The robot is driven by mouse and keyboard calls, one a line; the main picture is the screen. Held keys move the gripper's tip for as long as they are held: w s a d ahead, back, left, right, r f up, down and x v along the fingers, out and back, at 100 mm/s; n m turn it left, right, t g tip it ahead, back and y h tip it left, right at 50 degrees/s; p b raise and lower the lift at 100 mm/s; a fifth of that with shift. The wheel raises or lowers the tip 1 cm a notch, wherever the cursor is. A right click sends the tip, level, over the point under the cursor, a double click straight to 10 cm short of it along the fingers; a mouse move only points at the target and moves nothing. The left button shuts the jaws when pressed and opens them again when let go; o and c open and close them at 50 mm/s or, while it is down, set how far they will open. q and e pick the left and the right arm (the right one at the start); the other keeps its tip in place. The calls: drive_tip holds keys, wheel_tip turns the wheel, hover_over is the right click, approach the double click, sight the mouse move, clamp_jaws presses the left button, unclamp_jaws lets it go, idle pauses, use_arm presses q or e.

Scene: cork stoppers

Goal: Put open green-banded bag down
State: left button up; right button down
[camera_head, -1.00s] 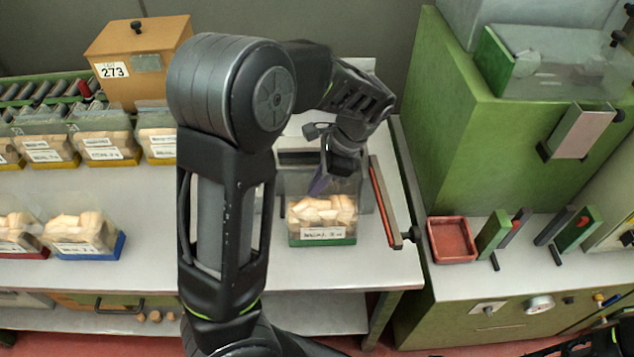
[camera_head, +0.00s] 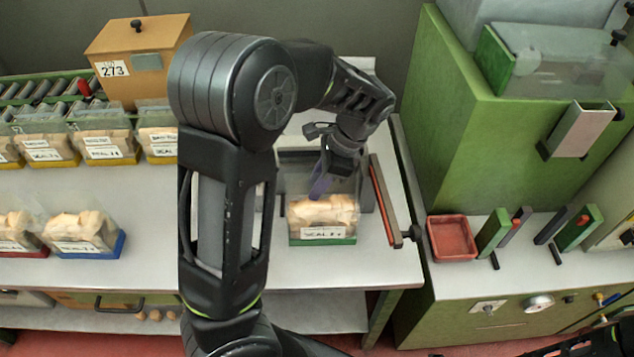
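The green-banded bag (camera_head: 322,234) is a clear bag of pale corks with a white label and a green band at its base. It stands upright on the grey bench in front of a grey metal frame. My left gripper (camera_head: 321,184) reaches down over the bag from behind, its purple-grey fingertip at the bag's upper edge. The fingers overlap in this view, so their gap and any contact with the bag are unclear. My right gripper is not in view.
Several yellow-banded bags (camera_head: 104,146) line the back left. A blue-banded bag (camera_head: 84,234) stands at the left front. A red-edged bar (camera_head: 384,200) stands just right of the green-banded bag. A red tray (camera_head: 452,238) sits on the right-hand bench.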

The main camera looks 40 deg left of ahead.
use_arm(q)
drive_tip(key=b+v, duration=0.1)
drive_tip(key=v, duration=0.5)
drive_tip(key=shift+w+d+r, duration=0.15)
drive_tip(key=shift+r, duration=0.1)
drive_tip(key=p+v, duration=0.2)
drive_tip(key=v, duration=0.2)
drive_tip(key=shift+r+p, duration=0.2)
drive_tip(key=shift+p, duration=0.2)
drive_tip(key=shift+d+r+p, duration=0.2)
drive_tip(key=shift+r+p, duration=0.4)
drive_tip(key=shift+p, duration=0.05)
drive_tip(key=shift+f, duration=0.1)
